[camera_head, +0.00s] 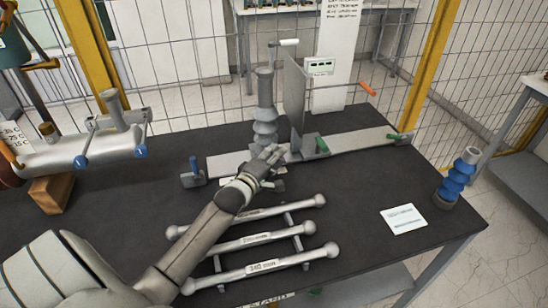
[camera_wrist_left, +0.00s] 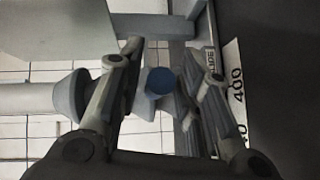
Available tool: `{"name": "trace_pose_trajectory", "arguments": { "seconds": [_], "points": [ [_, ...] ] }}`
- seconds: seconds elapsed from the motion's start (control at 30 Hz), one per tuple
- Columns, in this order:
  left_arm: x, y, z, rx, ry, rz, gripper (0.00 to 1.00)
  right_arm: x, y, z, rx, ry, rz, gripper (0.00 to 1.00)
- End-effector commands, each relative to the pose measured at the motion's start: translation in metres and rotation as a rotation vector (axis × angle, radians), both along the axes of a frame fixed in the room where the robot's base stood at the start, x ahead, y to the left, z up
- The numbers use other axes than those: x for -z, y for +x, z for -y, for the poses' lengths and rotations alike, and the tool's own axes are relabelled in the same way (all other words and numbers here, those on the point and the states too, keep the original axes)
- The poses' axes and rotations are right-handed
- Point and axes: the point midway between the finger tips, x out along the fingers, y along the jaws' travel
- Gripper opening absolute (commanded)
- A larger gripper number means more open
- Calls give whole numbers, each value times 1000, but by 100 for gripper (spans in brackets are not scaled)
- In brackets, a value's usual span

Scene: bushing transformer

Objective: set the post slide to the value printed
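My left gripper (camera_head: 270,156) is over the light grey rail (camera_head: 356,143) on the dark table, by the foot of the ribbed grey post (camera_head: 264,108). In the left wrist view its two fingers (camera_wrist_left: 168,66) stand apart, with a round blue knob (camera_wrist_left: 160,81) showing between them and visible gaps at its sides. Beside the fingers is a white scale strip (camera_wrist_left: 236,85) printed with "400" and partly readable lettering. A white printed card (camera_head: 404,219) lies at the right of the table; its text is too small to read. My right gripper is not in view.
An upright grey plate (camera_head: 294,95) with a small display (camera_head: 320,66) stands behind the gripper. Several grey rods (camera_head: 262,268) lie on a rack in front. A blue ribbed insulator (camera_head: 457,180) stands at the right edge. A grey fitting (camera_head: 112,140) is at left.

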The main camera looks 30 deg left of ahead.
Motion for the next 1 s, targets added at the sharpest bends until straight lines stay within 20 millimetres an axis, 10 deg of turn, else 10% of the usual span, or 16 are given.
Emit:
{"name": "trace_pose_trajectory", "arguments": {
  "seconds": [0.2, 1.0],
  "points": [
    [0, 0, 0, 0, 0, 0, 0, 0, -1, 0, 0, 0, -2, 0],
    [1, -46, -40, -1, 0, -2, 0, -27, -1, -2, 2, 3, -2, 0]
  ]
}}
